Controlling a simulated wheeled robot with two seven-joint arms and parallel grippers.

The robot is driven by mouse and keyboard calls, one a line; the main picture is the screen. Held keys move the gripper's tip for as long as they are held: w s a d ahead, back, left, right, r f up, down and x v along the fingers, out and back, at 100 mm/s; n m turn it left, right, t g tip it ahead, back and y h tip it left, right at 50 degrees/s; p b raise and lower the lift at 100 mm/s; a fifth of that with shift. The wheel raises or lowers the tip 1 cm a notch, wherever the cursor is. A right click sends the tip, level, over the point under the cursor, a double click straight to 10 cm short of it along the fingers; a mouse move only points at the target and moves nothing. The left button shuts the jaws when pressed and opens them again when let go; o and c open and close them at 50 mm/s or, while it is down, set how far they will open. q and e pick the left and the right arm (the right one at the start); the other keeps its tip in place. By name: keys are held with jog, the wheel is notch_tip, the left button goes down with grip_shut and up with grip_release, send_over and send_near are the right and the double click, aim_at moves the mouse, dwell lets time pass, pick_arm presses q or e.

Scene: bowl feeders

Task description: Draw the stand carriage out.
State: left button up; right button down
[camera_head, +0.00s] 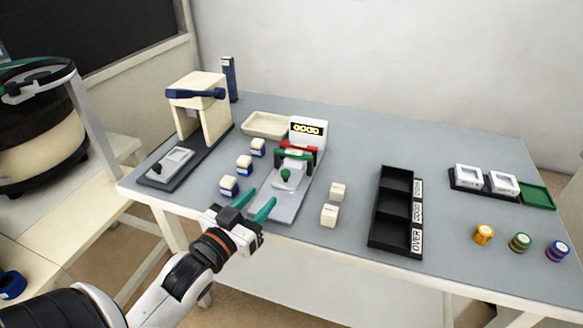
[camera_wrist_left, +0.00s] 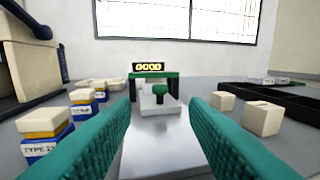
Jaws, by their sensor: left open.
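The test stand (camera_head: 309,165) has a grey base, a green and red gate and a display reading GOOD (camera_head: 307,129). Its white carriage (camera_head: 288,176) sits on the base in front of the gate and bears a green knob (camera_head: 286,174). In the left wrist view the knob (camera_wrist_left: 159,91) is straight ahead, between the fingers and apart from them. My left gripper (camera_head: 253,206) is open and empty, with teal fingers, just in front of the knob at the near end of the stand. My right gripper does not show.
Several blue-labelled cubes (camera_head: 229,185) stand left of the stand, and two cream cubes (camera_head: 329,215) stand right. A black sorting tray (camera_head: 391,243) lies further right. A press (camera_head: 200,108) stands at the back left, and a beige tray (camera_head: 265,125) lies behind the cubes.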

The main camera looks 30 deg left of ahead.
aim_at(283, 174)
pick_arm(q)
jog(key=w, duration=1)
jog(key=shift+w+a+b, duration=0.1)
jog(key=shift+a+b, duration=0.1)
jog(key=shift+b, duration=0.2)
jog(key=shift+w, duration=0.45)
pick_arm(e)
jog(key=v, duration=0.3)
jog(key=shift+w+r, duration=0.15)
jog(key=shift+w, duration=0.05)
pick_arm(q)
grip_shut()
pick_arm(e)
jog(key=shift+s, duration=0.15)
